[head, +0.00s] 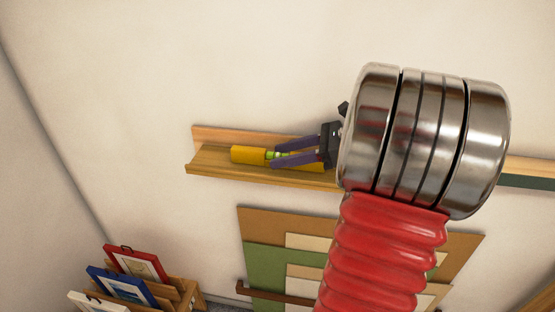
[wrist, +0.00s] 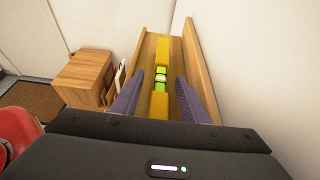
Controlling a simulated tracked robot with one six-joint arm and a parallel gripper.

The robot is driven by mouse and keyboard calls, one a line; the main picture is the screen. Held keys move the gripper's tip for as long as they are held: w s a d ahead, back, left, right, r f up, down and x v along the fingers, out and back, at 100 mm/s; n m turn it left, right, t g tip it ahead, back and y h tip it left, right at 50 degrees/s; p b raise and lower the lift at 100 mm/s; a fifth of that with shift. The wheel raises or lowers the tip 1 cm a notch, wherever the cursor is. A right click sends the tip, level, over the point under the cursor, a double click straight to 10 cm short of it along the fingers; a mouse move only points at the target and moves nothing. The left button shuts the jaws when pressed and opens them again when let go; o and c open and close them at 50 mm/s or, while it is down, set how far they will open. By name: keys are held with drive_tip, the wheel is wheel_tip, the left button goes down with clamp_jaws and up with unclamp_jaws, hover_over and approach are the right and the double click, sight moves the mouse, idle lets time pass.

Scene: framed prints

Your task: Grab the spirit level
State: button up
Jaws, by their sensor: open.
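The yellow spirit level (head: 249,155) with green vials lies along a wooden wall ledge (head: 208,165) in the head view. In the wrist view the level (wrist: 162,54) runs away from me along the ledge, its green vials near the middle. My gripper (head: 270,159) is open, with its two purple fingers reaching along the ledge. In the wrist view the gripper (wrist: 158,85) has one finger on each side of the level, near the vials. Whether the fingers touch it cannot be told. The near end of the level is hidden behind my gripper body.
The ledge has a raised back board against the wall. Below it lean large coloured boards (head: 262,270). At lower left, framed prints (head: 137,264) stand in a wooden rack. The wrist view shows a wooden box (wrist: 83,80) and a red object (wrist: 16,130) at left.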

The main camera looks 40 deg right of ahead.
drive_tip(key=shift+c, duration=0.2)
idle(0.3)
clamp_jaws()
idle(0.3)
